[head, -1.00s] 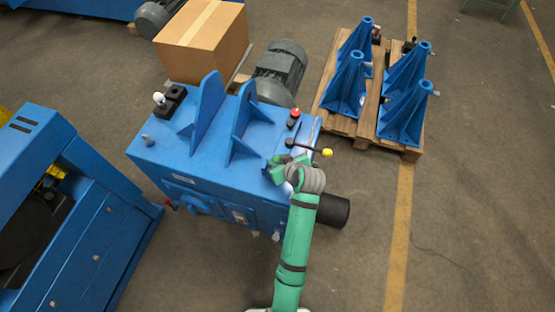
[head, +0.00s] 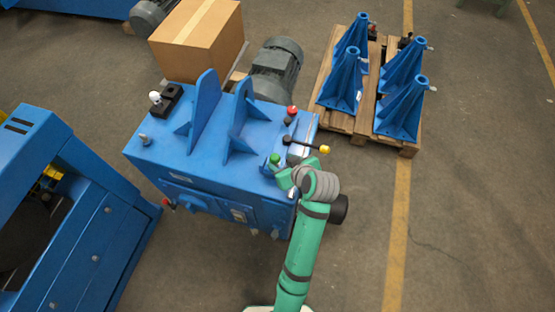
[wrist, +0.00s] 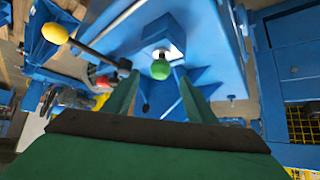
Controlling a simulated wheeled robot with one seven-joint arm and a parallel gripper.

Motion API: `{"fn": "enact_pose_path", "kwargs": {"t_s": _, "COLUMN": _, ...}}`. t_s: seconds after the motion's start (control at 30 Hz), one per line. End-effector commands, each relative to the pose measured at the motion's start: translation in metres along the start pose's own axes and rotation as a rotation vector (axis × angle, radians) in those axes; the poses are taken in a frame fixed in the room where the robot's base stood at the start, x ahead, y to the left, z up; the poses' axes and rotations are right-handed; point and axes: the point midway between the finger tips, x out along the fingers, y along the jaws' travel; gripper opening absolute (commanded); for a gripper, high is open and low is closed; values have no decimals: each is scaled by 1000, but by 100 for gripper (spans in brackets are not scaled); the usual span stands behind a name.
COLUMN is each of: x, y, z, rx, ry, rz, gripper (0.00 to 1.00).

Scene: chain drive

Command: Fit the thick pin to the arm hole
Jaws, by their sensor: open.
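A green ball knob (head: 274,158) stands at the right front of the blue machine's top. In the wrist view the green knob (wrist: 160,69) shows between my fingertips, with a bright metal part behind it. I cannot tell whether this is the thick pin's head. My gripper (head: 281,176) is open at the machine's right front corner, close to the knob, and its fingers (wrist: 159,78) are spread on either side with nothing clamped. A short grey peg (head: 145,139) stands at the left of the top. I cannot make out the arm hole.
Two upright blue brackets (head: 205,105) stand on the machine (head: 185,160). A red knob (head: 292,110) and a black lever with a yellow knob (head: 324,149) are close behind my gripper. A black block with a white knob (head: 155,97) sits at the left.

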Motion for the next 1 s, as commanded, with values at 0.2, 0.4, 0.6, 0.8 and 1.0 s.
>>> {"fn": "enact_pose_path", "kwargs": {"t_s": 0.2, "x": -26, "y": 0, "z": 0, "rx": 0, "ry": 0, "rz": 1, "gripper": 52}}
{"fn": "enact_pose_path", "kwargs": {"t_s": 0.4, "x": -33, "y": 0, "z": 0, "rx": 0, "ry": -1, "rz": -1, "gripper": 52}}
{"fn": "enact_pose_path", "kwargs": {"t_s": 0.6, "x": -33, "y": -1, "z": 0, "rx": 0, "ry": -1, "rz": -1, "gripper": 52}}
{"fn": "enact_pose_path", "kwargs": {"t_s": 0.8, "x": -32, "y": -1, "z": 0, "rx": -1, "ry": -1, "rz": -1, "gripper": 52}}
{"fn": "enact_pose_path", "kwargs": {"t_s": 1.0, "x": -31, "y": -3, "z": 4, "rx": 10, "ry": 1, "rz": 5, "gripper": 52}}
